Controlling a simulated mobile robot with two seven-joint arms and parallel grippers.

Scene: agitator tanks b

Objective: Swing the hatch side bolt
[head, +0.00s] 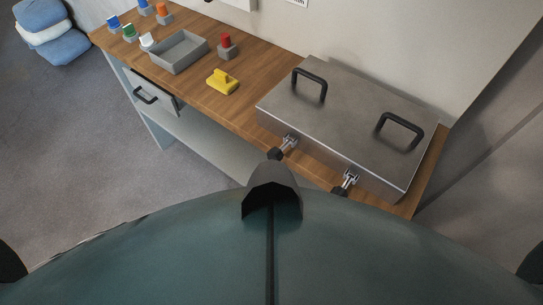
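The hatch is a grey metal box-like lid (347,120) with two black handles, lying on the wooden bench at the right. Two swing bolts show on its near side. One metal bolt (289,143) with a dark knob is near the left end, its knob partly hidden by a grey part in front. The other bolt (350,180) is toward the right end, with its dark knob lower down and partly hidden. Both point outward and down from the hatch edge. Neither of my grippers is in view.
On the wooden bench (250,104) stand a grey tray (178,52), a yellow object (222,82), a red-topped block (226,46) and several coloured-topped blocks. A drawer (153,91) sits below. Stacked sacks (50,33) are at far left. The floor (90,165) left is clear.

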